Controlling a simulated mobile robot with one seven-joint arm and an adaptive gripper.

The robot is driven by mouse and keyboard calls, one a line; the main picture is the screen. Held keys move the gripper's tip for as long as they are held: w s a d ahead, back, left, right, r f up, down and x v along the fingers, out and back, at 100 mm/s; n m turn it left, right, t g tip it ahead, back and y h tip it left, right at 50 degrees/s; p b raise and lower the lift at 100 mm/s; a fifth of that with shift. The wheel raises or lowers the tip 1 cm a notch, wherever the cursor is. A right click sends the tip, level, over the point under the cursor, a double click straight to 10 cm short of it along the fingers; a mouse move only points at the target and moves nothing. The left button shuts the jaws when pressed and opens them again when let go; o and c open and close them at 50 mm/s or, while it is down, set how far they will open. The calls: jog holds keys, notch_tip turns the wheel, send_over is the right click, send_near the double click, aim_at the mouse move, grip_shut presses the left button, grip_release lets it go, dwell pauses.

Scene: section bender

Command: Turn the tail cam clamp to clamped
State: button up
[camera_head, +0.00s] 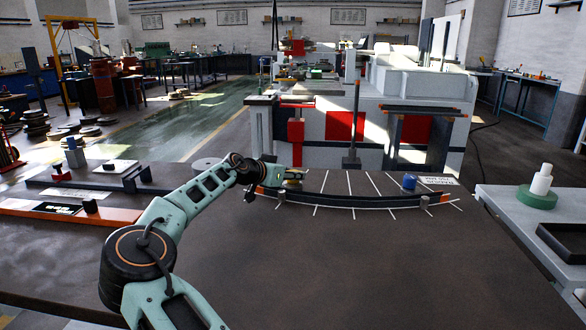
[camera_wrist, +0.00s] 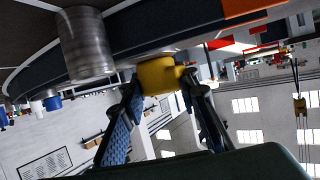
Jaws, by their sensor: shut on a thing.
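In the wrist view, my gripper (camera_wrist: 162,84) is shut on a yellow round knob (camera_wrist: 159,72), with one finger on each side of it. In the head view, my gripper (camera_head: 268,184) reaches the left end of a dark curved bar (camera_head: 340,202) with orange ends. A bit of yellow (camera_head: 293,181) shows just beyond it. A blue cylinder (camera_head: 409,182) stands near the bar's right end; it also shows in the wrist view (camera_wrist: 52,103). Which of the two is the tail cam clamp, and its turn angle, I cannot tell.
A steel post (camera_wrist: 86,45) stands close to the knob in the wrist view. White lines fan out on the dark table (camera_head: 320,260) around the bar. An orange-edged rail (camera_head: 70,213) lies at left. A grey side bench (camera_head: 500,200) stands at right. The front tabletop is clear.

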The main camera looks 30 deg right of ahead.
jog(key=shift+m+g+h+p, duration=0.3)
jog(key=shift+m+g+p, duration=0.95)
jog(key=shift+g, duration=0.25)
jog(key=shift+f+m+g, duration=0.15)
jog(key=shift+m+g, duration=0.2)
jog(key=shift+g, duration=0.05)
jog(key=o, duration=1.2)
jog(key=v, duration=1.2)
